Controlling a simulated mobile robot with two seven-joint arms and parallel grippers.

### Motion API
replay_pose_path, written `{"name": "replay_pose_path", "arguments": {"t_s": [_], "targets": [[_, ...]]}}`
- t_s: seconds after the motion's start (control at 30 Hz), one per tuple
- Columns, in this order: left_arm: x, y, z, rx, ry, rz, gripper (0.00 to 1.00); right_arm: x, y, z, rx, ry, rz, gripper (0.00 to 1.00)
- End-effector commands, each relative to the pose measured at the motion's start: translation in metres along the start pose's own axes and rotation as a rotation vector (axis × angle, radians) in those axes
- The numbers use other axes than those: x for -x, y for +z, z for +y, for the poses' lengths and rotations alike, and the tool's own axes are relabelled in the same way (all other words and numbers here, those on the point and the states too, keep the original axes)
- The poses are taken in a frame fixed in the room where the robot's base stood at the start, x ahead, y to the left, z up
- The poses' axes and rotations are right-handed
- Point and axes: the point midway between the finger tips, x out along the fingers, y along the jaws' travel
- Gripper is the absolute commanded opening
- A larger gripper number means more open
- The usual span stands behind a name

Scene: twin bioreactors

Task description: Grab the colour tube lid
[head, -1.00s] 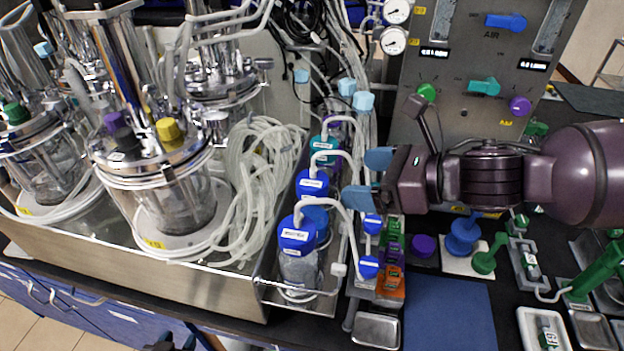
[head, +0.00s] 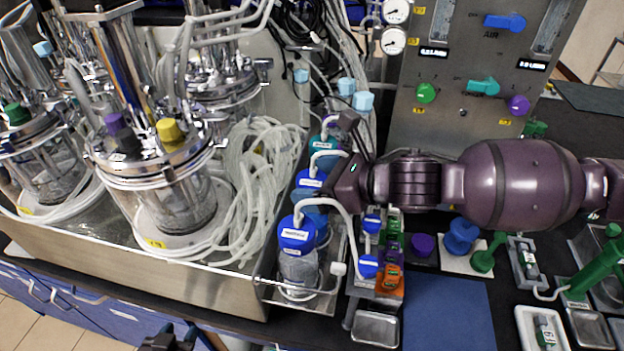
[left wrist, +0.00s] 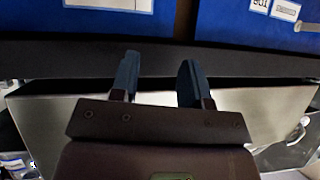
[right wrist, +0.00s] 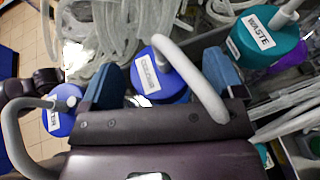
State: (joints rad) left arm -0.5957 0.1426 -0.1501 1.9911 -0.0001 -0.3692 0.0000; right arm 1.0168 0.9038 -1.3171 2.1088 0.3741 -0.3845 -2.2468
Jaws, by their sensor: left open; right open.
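The colour tube lid is a blue cap with a white label and a curved white tube; in the head view (head: 308,180) it is the middle of three bottle lids in the metal rack. In the right wrist view the colour lid (right wrist: 150,82) sits between the fingers of my open right gripper (right wrist: 163,82). In the head view my right gripper (head: 326,183) reaches in from the right and partly hides that bottle. Contact between fingers and lid cannot be told. My left gripper (left wrist: 158,80) is open and empty, low before the bench.
The teal waste lid (right wrist: 265,38) and another blue lid (right wrist: 62,112) flank the colour lid closely. Coiled clear tubing (head: 262,180) and a glass reactor (head: 170,195) stand left of the rack. A blue mat (head: 448,312) lies on the bench at right.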

Motion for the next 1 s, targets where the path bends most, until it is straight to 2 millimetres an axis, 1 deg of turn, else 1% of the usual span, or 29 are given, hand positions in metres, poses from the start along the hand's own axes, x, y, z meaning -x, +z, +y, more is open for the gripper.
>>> {"name": "replay_pose_path", "arguments": {"t_s": [0.03, 0.13, 0.43, 0.77, 0.8, 1.0], "targets": [[0.0006, -0.0003, -0.0002, 0.000, 0.000, -0.001, 0.43, -0.0053, 0.0008, 0.0005, -0.001, 0.001, -0.001, 0.87], [0.0014, 0.0005, -0.0003, 0.000, -0.001, -0.003, 0.43, -0.0111, 0.0005, 0.0000, -0.001, 0.000, 0.000, 0.87], [0.0040, 0.0053, -0.0007, 0.001, -0.002, -0.012, 0.43, -0.0133, 0.0003, 0.0000, 0.000, 0.000, 0.000, 0.87], [0.0033, 0.0042, -0.0006, 0.001, -0.002, -0.010, 0.43, -0.0130, 0.0004, 0.0000, 0.000, 0.000, 0.000, 0.37], [0.0030, 0.0038, -0.0006, 0.001, -0.001, -0.009, 0.43, -0.0130, 0.0005, 0.0000, 0.000, 0.000, 0.000, 0.34], [0.0017, 0.0016, -0.0004, 0.000, -0.001, -0.005, 0.43, -0.0128, 0.0009, -0.0001, 0.000, 0.000, -0.001, 0.34]]}}
